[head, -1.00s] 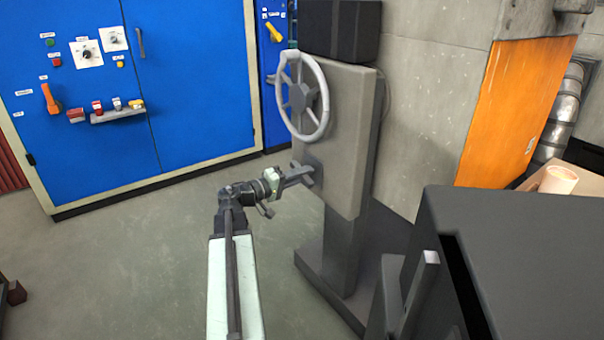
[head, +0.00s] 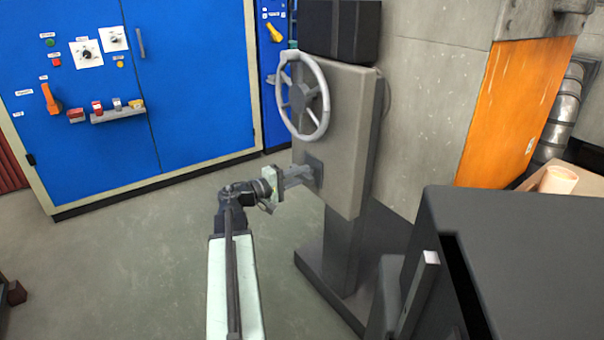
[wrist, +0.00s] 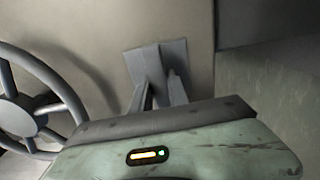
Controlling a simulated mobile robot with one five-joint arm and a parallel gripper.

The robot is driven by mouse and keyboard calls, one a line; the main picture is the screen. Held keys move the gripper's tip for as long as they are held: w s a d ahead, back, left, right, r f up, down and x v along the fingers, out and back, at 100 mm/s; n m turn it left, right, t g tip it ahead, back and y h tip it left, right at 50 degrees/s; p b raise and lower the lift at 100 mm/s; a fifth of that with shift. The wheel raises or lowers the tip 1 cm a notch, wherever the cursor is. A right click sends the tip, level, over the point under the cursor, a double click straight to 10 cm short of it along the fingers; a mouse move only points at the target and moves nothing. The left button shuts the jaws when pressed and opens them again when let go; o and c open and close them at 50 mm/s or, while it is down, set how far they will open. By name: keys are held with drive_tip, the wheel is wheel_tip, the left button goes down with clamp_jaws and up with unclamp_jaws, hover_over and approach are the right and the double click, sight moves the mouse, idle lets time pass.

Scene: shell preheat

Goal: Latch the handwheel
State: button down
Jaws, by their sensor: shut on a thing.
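The handwheel (head: 304,95) is a light grey spoked wheel on the front of a grey pedestal panel (head: 347,140). Its edge shows at the left of the wrist view (wrist: 40,100). Below it, a small dark grey latch plate (head: 313,165) sits on the panel; it also shows in the wrist view (wrist: 158,58). My gripper (head: 303,177) is at this plate, with its fingers (wrist: 160,88) shut on a small latch part there. The held part is mostly hidden between the fingers. My gripper is apart from the wheel.
A blue control cabinet (head: 190,110) with switches stands at the left. A dark box (head: 341,30) is on top of the pedestal. A concrete wall and an orange panel (head: 520,110) are behind at the right. A dark cabinet (head: 530,240) is in the right foreground.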

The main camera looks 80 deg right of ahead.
drive_tip(key=c, duration=1.3)
unclamp_jaws()
drive_tip(key=shift+w, duration=0.1)
drive_tip(key=v, duration=0.8)
